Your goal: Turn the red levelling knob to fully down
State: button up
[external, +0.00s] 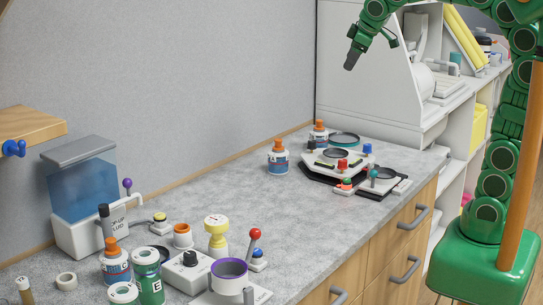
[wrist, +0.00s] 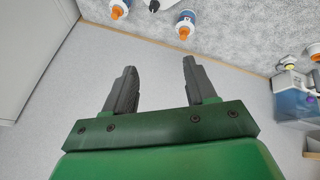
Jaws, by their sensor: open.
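A small red knob (external: 342,165) stands at the front of a low white instrument (external: 322,167) with a dark base on the grey counter. A blue knob (external: 367,149) stands at the instrument's right side. How far the red knob is turned is too small to tell. My gripper (external: 350,62) is high above the counter, beyond and above the instrument, apart from it. In the wrist view my gripper (wrist: 159,64) has its two dark fingers spread with nothing between them. The red knob is not visible in the wrist view.
Orange-capped bottles (external: 278,157) stand beside the instrument and show in the wrist view (wrist: 185,24). A small plate with red-green and teal knobs (external: 374,183) lies in front. A blue tank (external: 82,190), red-ball lever (external: 254,234) and jars crowd the near left. The middle counter is clear.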

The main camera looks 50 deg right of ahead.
jog(key=w+r, duration=0.1)
jog(key=n+g+h, duration=0.2)
jog(key=n+g, duration=0.1)
jog(key=n, duration=0.4)
send_over(342, 161)
jog(key=w+a, duration=0.2)
notch_tip(342, 161, down, 13)
jog(key=shift+s+d+f+n+g+h, duration=0.35)
jog(key=shift+f+n, duration=0.7)
jog(key=shift+f, duration=2.25)
jog(key=shift+s+d+f+n+g+h, duration=0.1)
jog(key=shift+s+d+f+n+g, duration=0.5)
jog(key=shift+f, duration=2.7)
jog(key=shift+s+d+f+n+g+h, duration=0.15)
jog(key=shift+f+n+g, duration=0.4)
jog(key=shift+f+n, duration=1.85)
jog(key=shift+w+a+f+m, duration=0.1)
jog(key=shift+f+m, duration=0.8)
jog(key=shift+m, duration=0.05)
jog(key=shift+c, duration=0.5)
grip_shut()
